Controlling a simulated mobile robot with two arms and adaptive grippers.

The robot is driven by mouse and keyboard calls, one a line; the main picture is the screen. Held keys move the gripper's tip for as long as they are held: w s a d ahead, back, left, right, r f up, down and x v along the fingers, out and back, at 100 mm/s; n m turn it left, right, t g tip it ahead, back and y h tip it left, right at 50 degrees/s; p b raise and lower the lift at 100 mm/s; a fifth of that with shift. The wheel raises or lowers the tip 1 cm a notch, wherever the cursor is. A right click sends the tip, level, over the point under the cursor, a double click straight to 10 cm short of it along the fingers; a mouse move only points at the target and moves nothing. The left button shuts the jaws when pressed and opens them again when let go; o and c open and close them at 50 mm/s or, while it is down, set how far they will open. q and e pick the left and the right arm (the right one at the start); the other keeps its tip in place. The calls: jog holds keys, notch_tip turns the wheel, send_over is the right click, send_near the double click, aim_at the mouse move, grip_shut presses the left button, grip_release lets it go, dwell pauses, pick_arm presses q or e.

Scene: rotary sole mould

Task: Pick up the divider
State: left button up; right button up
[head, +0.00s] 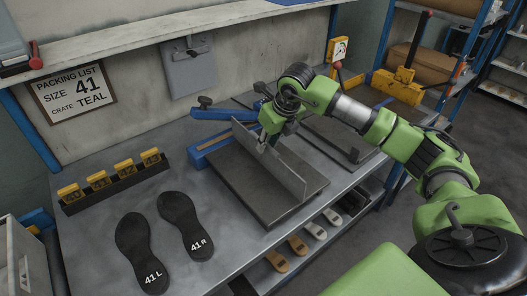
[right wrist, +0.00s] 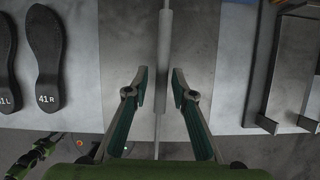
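The divider (head: 278,168) is a thin grey plate standing on edge across a flat dark mould plate (head: 240,180) on the bench. In the right wrist view it is a narrow light strip (right wrist: 165,40) running down the middle. My right gripper (head: 266,143) is over the divider's middle. In the right wrist view my right gripper (right wrist: 159,88) is open, with one finger on each side of the strip. Gaps show between the fingers and the strip. A green and black arm, likely my left, shows small at the lower left there; its fingers cannot be made out.
Two black soles, 41 L (head: 144,250) and 41 R (head: 186,225), lie left of the mould. A rack of yellow tags (head: 112,180) stands behind them. A blue clamp (head: 222,114) is behind the mould plate. A grey fixture (head: 335,135) stands to the right. Several small soles lie on the shelf below.

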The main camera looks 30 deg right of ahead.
aim_at(264, 165)
jog(key=shift+w+f, duration=0.15)
jog(key=shift+f, duration=0.2)
jog(key=shift+w+f+p, duration=0.25)
jog(key=shift+f+p, duration=0.2)
jog(key=shift+f, duration=0.1)
jog(key=p+x, duration=0.1)
jog(key=x, duration=0.2)
jog(key=shift+w+d+f, duration=0.1)
jog(key=shift+w+f, duration=0.1)
jog(key=shift+f, duration=0.05)
jog(key=shift+w+f, duration=0.15)
jog(key=shift+f, duration=0.2)
grip_shut()
